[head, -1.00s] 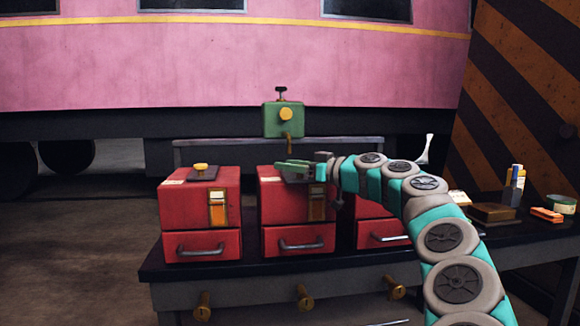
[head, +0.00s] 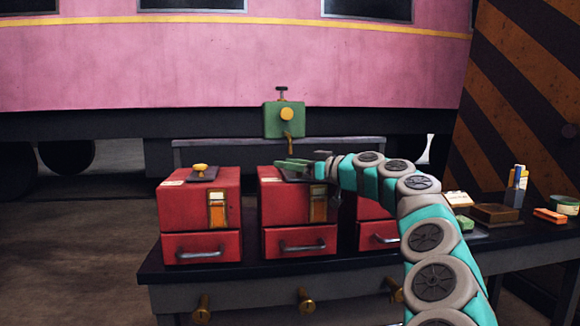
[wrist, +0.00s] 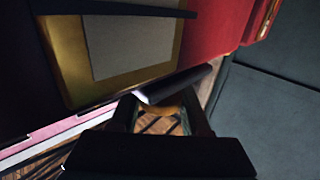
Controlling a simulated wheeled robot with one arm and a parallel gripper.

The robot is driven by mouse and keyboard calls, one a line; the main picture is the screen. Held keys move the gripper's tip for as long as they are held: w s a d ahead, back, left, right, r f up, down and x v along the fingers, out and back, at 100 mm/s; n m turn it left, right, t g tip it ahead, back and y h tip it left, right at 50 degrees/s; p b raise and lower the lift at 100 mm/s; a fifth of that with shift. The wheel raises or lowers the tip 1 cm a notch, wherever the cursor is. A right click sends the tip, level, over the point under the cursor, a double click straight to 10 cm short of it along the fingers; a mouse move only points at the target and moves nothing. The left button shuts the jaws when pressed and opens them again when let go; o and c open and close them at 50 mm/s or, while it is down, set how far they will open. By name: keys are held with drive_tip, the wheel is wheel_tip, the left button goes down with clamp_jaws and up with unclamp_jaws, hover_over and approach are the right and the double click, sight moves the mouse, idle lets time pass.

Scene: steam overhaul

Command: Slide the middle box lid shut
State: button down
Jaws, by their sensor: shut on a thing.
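The middle box (head: 283,213) is a red box with a drawer below, standing on the dark bench between two similar red boxes. Its dark lid (head: 293,178) lies on top, partly covered by my gripper (head: 305,168). My gripper reaches in from the right over the box top. In the wrist view, my gripper (wrist: 162,112) is shut on a small brass knob (wrist: 165,109). The knob is hidden in the head view, and I cannot tell how far the lid is open. The box's brass label frame (wrist: 88,83) fills the upper left of the wrist view.
The left red box (head: 188,208) has a lid with a brass knob on top. The right red box (head: 371,222) is partly behind my arm. A green device (head: 284,120) stands behind the middle box. Small items, including an orange block (head: 549,215), lie at the bench's right end.

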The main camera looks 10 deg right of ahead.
drive_tip(key=shift+w, duration=0.55)
drive_tip(key=shift+c, duration=1.9)
unclamp_jaws()
drive_tip(key=shift+s+d, duration=0.1)
drive_tip(key=shift+b+v, duration=0.45)
drive_tip(key=shift+v, duration=3.35)
